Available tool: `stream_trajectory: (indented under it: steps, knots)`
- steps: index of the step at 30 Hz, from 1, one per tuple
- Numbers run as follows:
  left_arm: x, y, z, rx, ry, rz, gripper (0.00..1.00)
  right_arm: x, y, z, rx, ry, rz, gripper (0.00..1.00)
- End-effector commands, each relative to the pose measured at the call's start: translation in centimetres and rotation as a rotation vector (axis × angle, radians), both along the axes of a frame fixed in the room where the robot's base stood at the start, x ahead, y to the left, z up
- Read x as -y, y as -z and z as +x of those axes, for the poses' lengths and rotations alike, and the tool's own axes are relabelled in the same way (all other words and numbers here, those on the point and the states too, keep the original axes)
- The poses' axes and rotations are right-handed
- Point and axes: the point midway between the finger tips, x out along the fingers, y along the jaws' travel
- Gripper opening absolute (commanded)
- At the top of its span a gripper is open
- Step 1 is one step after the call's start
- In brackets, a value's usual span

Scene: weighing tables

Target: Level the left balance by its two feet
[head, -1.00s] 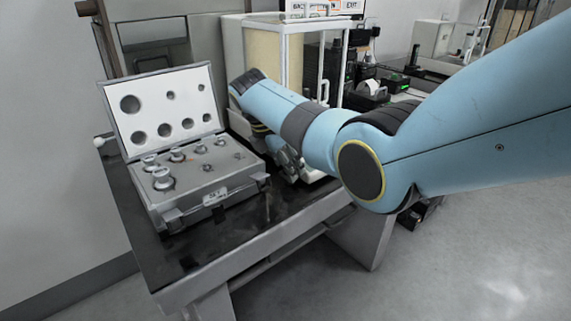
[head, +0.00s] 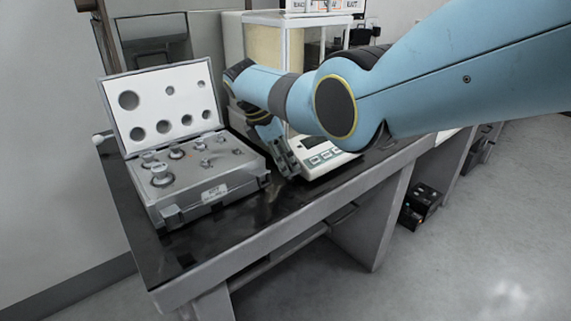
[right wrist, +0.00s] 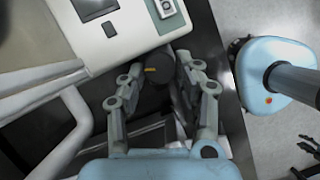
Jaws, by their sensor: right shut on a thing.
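The left balance (head: 334,165) stands on the dark table, with its glass case behind and its keypad front partly behind my right arm. My right gripper (head: 288,168) is low at the left front corner of the balance. In the right wrist view, the balance's white front (right wrist: 128,38) is at the top. There my right gripper (right wrist: 158,66) has its two fingers on either side of a dark round foot (right wrist: 155,72) with an orange mark, shut on it. The other foot is not visible. No level bubble can be made out. My left gripper is out of view.
An open grey case (head: 212,190) of metal weights stands close left of the balance, its lid upright. The table's front edge (head: 270,262) is clear. A small black box (head: 425,198) is on the floor at right.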

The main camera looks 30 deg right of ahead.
Motion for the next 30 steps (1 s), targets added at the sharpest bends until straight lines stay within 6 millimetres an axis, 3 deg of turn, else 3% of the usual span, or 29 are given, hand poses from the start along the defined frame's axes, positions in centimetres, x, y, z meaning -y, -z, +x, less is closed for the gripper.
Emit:
stream_trajectory:
  steps: [7, 8, 13, 23, 30]
  knots:
    - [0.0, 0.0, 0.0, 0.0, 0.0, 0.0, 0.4, 0.0, 0.0, 0.0, 0.001, 0.004, 0.0, 0.0]
    - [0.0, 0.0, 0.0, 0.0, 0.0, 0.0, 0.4, 0.0, 0.0, 0.0, 0.001, 0.004, 0.0, 0.33]
    - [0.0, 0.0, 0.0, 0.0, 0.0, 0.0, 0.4, 0.0, 0.0, 0.0, 0.0, 0.003, 0.0, 0.55]
    - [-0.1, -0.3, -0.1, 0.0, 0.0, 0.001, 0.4, 0.0, -0.1, -0.1, 0.0, -0.022, 0.001, 0.55]
    - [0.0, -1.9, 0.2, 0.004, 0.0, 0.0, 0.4, -0.1, -0.2, -0.5, 0.001, -0.262, 0.001, 0.55]
